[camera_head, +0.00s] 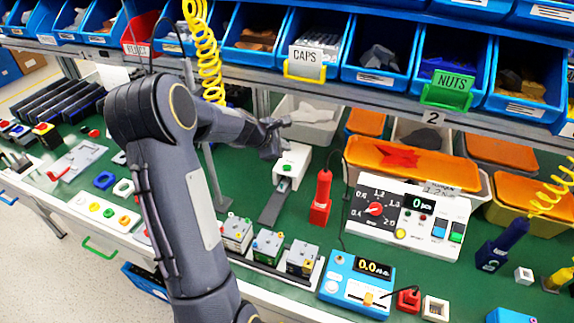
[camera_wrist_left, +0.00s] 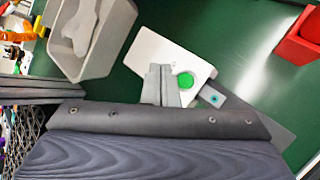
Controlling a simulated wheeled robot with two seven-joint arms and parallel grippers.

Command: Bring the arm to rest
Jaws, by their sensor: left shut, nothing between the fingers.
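My left gripper (camera_head: 276,138) is at the end of the dark grey arm that comes in from the left and crosses the bench. Its fingers are shut and empty, in front of and above a white box with a green button (camera_head: 292,162). In the left wrist view the shut fingers (camera_wrist_left: 160,72) overlap this white box (camera_wrist_left: 172,52), beside its green button (camera_wrist_left: 186,80); contact cannot be told. The rotary switch, a red knob on a white dial panel (camera_head: 375,208), stands to the right, apart from the gripper. My right gripper is not in view.
A red upright tool (camera_head: 321,198) stands between the white box and the dial panel. A blue meter (camera_head: 357,283) and several small fixtures line the front. Blue bins (camera_head: 387,50) fill the shelf above. A grey bin (camera_wrist_left: 92,40) lies beside the box.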

